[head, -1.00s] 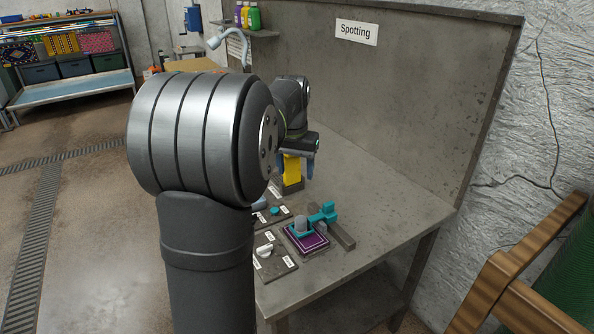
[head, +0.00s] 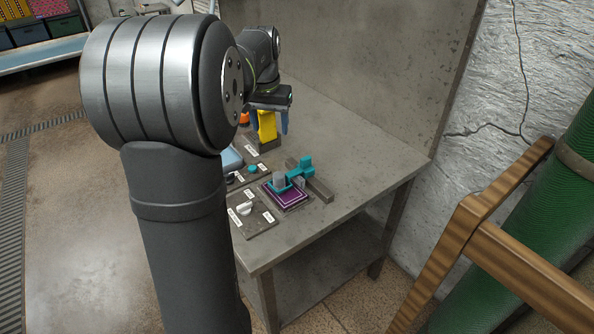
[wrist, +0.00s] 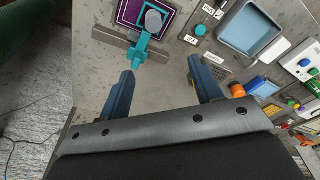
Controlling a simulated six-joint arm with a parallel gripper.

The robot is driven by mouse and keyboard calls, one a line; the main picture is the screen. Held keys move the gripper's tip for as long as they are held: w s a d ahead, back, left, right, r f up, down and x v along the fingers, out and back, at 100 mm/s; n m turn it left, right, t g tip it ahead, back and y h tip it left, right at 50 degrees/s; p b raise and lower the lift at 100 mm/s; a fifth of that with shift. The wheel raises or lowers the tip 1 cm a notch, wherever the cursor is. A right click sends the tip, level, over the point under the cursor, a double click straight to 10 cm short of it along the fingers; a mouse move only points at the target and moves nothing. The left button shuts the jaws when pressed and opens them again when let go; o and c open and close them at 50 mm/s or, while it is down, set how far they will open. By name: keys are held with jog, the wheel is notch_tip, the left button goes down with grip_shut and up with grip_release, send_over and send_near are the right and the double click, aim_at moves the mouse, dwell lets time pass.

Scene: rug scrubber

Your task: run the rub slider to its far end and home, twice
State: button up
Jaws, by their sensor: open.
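The teal rub slider (head: 304,168) sits on a grey rail (head: 321,190) beside a purple rug sample (head: 288,195) on the bench. Its teal arm reaches over the sample and holds a grey round scrubbing head (head: 279,180). In the wrist view the slider's upright teal handle (wrist: 137,58) is just ahead of my left finger. My gripper (wrist: 160,85) is open and empty, with blue fingers apart above the bench. In the head view my gripper is partly hidden; one blue finger (head: 284,122) shows behind the slider, near a yellow object.
A control panel with a white knob (head: 244,208) lies in front of the sample. A light-blue tray (wrist: 250,32), an orange item (wrist: 238,91) and a yellow object (head: 266,126) stand nearby. A tall back wall borders the bench; its right end is clear.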

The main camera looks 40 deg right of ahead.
aim_at(306, 158)
dwell(0.4)
jog(key=shift+d, duration=0.15)
jog(key=c, duration=0.4)
jog(key=d+m, duration=0.2)
jog(key=d, duration=0.1)
jog(key=d+m, duration=0.3)
jog(key=d, duration=0.1)
jog(key=d+m+g+y, duration=0.1)
jog(key=d+m, duration=0.1)
jog(key=d, duration=0.2)
jog(key=shift+r+m, duration=0.25)
jog(key=shift+m, duration=0.15)
jog(key=shift+c, duration=0.3)
jog(key=f, duration=1.7)
jog(key=shift+d+f, duration=0.15)
jog(key=shift+d, duration=0.05)
jog(key=shift+s, duration=0.1)
grip_shut()
